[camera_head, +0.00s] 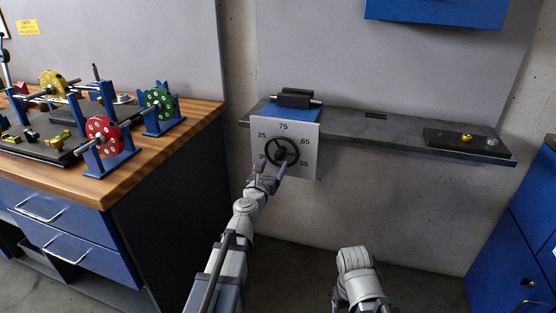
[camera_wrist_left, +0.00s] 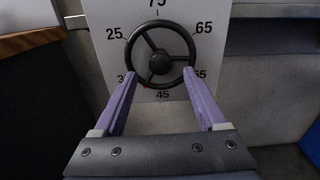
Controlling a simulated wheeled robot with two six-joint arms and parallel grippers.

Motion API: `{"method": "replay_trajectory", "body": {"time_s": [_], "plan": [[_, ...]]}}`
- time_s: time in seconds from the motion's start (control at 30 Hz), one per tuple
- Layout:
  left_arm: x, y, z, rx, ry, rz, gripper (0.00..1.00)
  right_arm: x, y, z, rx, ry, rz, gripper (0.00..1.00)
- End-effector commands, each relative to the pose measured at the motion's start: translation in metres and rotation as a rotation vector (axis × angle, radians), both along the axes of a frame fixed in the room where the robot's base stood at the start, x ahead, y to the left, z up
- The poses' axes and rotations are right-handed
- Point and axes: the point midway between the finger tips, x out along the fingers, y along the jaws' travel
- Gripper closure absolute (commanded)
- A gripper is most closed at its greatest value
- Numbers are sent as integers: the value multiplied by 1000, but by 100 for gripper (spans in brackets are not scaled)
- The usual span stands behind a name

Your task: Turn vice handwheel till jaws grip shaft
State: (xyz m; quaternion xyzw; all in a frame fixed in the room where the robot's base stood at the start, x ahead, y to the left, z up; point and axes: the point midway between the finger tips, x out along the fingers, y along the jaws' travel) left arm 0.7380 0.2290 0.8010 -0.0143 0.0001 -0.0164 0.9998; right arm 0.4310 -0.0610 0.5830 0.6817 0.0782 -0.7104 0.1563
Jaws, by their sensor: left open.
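The black handwheel (camera_head: 282,152) is on the front of a white dial plate (camera_head: 302,135) marked with numbers such as 25, 75 and 65. The wheel also shows in the left wrist view (camera_wrist_left: 160,32). My left gripper (camera_head: 267,172) is open just in front of the wheel, its purple fingers either side of the wheel's lower part in the wrist view. I cannot tell whether they touch it. Above the plate, a dark cylindrical piece with a thin shaft (camera_head: 296,98) lies on the blue vice body (camera_head: 290,112). Whether jaws touch the shaft cannot be told.
A grey shelf (camera_head: 400,130) runs along the wall, with a black tray (camera_head: 468,143) holding a small brass piece (camera_head: 467,137) at its right. At left, a wooden bench (camera_head: 95,185) carries red (camera_head: 103,136), green and yellow rotors on blue stands. Part of my right arm shows below the shelf.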

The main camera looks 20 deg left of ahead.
Motion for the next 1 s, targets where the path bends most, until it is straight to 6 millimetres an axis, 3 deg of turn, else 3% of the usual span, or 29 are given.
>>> {"method": "replay_trajectory", "body": {"time_s": [0.03,0.23,0.57,1.0], "plan": [[12,0,0,0,0,-1,26,0,0,0,0,0,0,26],[41,-1,0,1,0,-2,26,0,0,0,0,0,0,26],[47,-2,0,1,0,-1,26,0,0,0,0,0,0,26],[47,-2,0,1,0,-1,73,0,0,0,0,0,0,26]]}}
